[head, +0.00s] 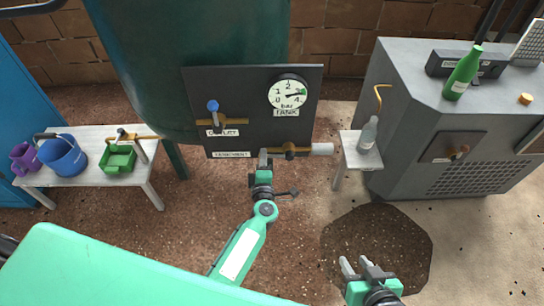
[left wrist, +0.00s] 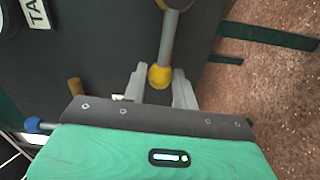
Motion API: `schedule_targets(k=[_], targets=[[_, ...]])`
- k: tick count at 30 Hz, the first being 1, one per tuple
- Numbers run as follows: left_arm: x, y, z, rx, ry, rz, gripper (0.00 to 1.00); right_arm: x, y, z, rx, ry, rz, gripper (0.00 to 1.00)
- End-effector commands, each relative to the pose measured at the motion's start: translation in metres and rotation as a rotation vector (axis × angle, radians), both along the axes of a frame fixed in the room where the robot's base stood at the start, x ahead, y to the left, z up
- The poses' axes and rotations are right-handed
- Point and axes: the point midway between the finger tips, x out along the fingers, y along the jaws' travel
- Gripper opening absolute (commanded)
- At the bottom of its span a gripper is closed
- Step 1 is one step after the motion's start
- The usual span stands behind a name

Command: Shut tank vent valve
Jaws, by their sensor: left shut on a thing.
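The tank vent valve (head: 290,150) is a brass fitting low on the dark panel (head: 240,90), with a pale pipe end (head: 322,149) on its right. A label (head: 231,154), too small to read surely, is on its left. My left gripper (head: 264,156) is at the valve's left side. In the left wrist view, its fingers (left wrist: 158,90) are shut on the yellow knob (left wrist: 159,76) of a grey lever (left wrist: 168,40), which runs up to a brass part. My right gripper (head: 357,264) is empty, with its fingers apart, above the floor at lower right.
Above the vent valve are an outlet valve with a blue handle (head: 212,106) and a round gauge (head: 288,94). A small stand with a bottle (head: 368,135) is to the right, beside a grey cabinet (head: 400,130). A white table (head: 140,182) with buckets stands left.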

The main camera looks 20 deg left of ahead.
Motion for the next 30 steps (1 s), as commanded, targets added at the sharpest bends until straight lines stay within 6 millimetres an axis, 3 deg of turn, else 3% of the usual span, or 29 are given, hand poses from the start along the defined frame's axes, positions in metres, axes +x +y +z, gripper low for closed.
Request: schedule_targets(k=[1,12,25,30], targets=[[0.000,-0.001,0.006,0.018,0.007,-0.002,0.16,0.000,0.000,0.009,0.000,0.000,0.000,0.36],[0.001,-0.003,0.018,0.160,0.047,-0.003,0.16,0.000,0.000,0.037,0.000,0.000,0.000,0.36],[0.001,-0.004,0.018,0.193,0.055,-0.002,0.16,0.000,0.000,0.040,0.000,0.000,0.000,0.36],[0.002,-0.005,0.026,0.238,0.069,-0.002,0.16,0.000,0.000,0.053,0.000,0.000,0.000,0.36]])
